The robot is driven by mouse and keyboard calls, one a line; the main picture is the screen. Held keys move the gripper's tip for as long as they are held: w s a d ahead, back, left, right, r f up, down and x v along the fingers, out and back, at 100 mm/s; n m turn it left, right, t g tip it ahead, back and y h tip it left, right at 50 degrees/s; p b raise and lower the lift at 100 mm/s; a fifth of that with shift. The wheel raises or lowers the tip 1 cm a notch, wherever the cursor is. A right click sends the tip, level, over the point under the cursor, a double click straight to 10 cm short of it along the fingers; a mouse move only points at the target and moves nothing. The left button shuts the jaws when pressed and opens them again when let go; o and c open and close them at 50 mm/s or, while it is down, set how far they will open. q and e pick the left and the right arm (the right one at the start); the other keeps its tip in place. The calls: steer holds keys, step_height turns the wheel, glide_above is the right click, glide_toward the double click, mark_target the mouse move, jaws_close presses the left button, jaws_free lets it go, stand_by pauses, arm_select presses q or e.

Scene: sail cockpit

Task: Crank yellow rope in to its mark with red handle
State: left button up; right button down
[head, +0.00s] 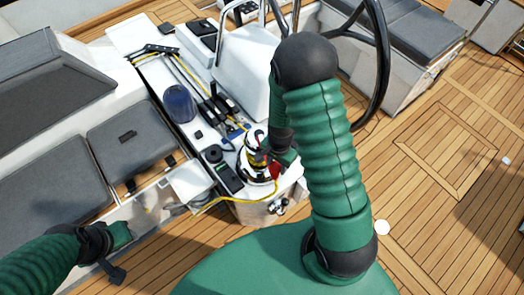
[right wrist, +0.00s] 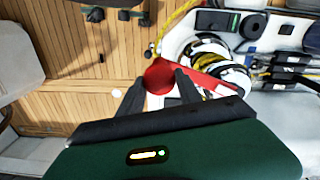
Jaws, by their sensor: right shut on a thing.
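The winch (head: 257,162) stands on the white cockpit console, with yellow rope (head: 228,200) around it. The winch (right wrist: 212,58) is also in the right wrist view. The red handle (right wrist: 160,74) has a round red grip and a red arm that reaches right to the winch. Only a small part of the red handle (head: 275,172) shows in the head view. My right gripper (right wrist: 157,88) is shut on the red grip, one dark finger on each side. My left gripper (head: 115,272) is at the lower left, away from the winch; its finger opening is unclear. I cannot make out a mark on the rope.
A blue drum-shaped thing (head: 179,103) and a row of dark rope clutches (head: 216,108) are on the console behind the winch. Grey seat cushions (head: 60,187) lie at the left. A dark steering wheel (head: 383,60) stands behind my right arm. The teak deck (head: 440,220) at the right is mostly clear.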

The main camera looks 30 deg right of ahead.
steer(key=shift+a, duration=0.25)
steer(key=shift+w+a, duration=0.1)
steer(key=shift+a, duration=0.2)
steer(key=a+m, duration=0.1)
steer(key=w+a+p, duration=0.1)
steer(key=a+m, duration=0.1)
steer(key=shift+w+a+m+p, duration=0.2)
steer(key=shift+w+m+p, duration=0.05)
steer(key=shift+m+p, duration=0.1)
